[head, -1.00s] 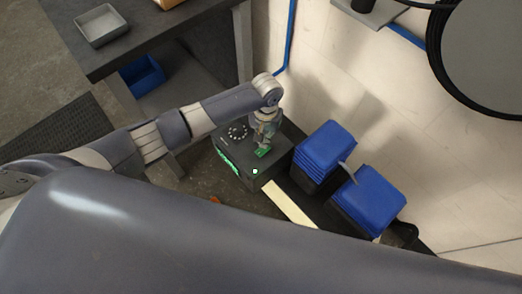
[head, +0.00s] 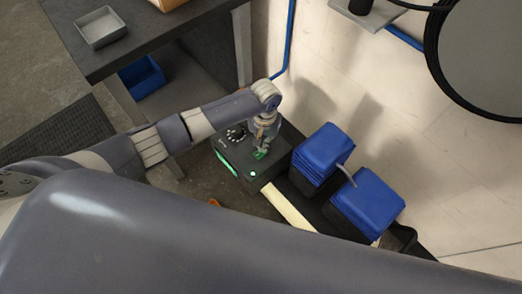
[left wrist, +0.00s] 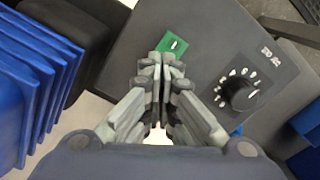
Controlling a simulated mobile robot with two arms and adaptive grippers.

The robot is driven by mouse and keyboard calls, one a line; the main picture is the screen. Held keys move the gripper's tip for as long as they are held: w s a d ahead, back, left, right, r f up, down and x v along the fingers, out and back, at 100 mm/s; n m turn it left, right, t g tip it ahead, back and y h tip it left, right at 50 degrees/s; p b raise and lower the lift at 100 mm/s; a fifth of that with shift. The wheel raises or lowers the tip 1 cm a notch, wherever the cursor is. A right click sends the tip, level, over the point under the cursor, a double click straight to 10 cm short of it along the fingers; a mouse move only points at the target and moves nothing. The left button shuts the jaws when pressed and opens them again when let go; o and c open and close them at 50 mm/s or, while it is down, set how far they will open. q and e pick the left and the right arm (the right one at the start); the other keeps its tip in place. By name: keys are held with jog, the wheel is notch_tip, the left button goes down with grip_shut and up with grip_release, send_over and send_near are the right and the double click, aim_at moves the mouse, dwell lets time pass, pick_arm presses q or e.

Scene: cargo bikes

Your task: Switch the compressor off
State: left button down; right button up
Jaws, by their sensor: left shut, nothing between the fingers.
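A dark box (head: 232,150), which looks like the compressor's control unit, stands low by the wall. A green switch plate (left wrist: 178,45) with a small white mark is on its top, and it also shows in the head view (head: 259,156). My left gripper (left wrist: 159,62) is shut and empty. Its fingertips overlap the near edge of the plate in the left wrist view; I cannot tell whether they touch it. A black dial (left wrist: 242,94) with white marks sits beside the switch. A small lamp (head: 253,174) and a green strip (head: 227,165) glow on the box.
Two blue ribbed blocks (head: 320,147) (head: 369,203) stand right of the box, close to the gripper. A dark workbench (head: 158,35) with a grey tray (head: 101,27) stands at the upper left, with a blue bin (head: 141,77) below it.

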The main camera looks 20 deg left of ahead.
jog(key=shift+d, duration=0.3)
pick_arm(q)
jog(key=shift+f, duration=0.2)
pick_arm(e)
jog(key=shift+f, duration=0.1)
pick_arm(q)
jog(key=shift+f+b, duration=0.35)
jog(key=shift+f, duration=0.1)
pick_arm(e)
jog(key=shift+f, duration=0.25)
